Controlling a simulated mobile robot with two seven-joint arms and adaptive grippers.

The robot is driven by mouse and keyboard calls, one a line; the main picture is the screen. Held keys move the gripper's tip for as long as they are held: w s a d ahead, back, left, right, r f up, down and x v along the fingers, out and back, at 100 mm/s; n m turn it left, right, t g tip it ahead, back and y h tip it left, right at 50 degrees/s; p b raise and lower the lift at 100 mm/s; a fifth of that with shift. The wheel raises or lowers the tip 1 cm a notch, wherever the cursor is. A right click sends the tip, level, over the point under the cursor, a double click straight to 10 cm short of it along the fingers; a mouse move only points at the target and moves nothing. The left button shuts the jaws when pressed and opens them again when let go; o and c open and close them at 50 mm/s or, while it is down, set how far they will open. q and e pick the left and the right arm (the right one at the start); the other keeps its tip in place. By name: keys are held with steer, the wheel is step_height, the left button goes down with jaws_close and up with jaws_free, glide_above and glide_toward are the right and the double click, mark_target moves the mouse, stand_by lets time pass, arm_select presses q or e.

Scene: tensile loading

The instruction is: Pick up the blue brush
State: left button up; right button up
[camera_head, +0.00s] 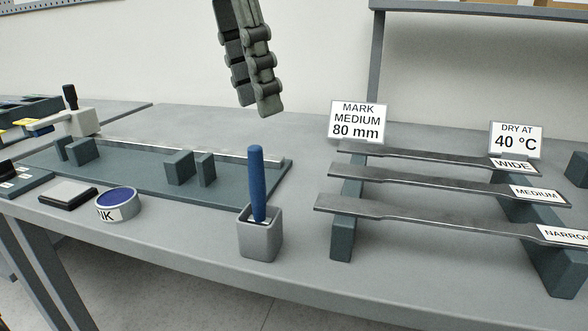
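The blue brush (257,184) stands nearly upright in a small grey square cup (260,237) near the front edge of the bench. Its long blue handle sticks up, and its lower end is hidden inside the cup. My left gripper (255,108) hangs from the top of the view, fingers pointing down, above and apart from the brush. Its two dark fingers overlap from this angle, so the gap between them is unclear. Nothing shows held at their tips. My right gripper is not in view.
Three metal strips labelled wide (425,159), medium (430,182) and narrow (420,216) lie on dark supports to the right. Two signs (358,121) (515,139) stand behind them. A round ink tin (118,203) and dark plate (130,178) with blocks are at left.

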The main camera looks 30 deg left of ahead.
mark_target(254, 147)
arm_select(q)
steer(key=shift+a+f+y, duration=0.15)
steer(key=shift+f+y, duration=0.1)
steer(key=shift+y, duration=0.05)
steer(key=shift+s+f, duration=0.1)
steer(key=shift+f, duration=0.2)
step_height(254, 147, down, 7)
steer(key=shift+a+r, duration=0.1)
steer(key=shift+c, duration=0.4)
jaws_close()
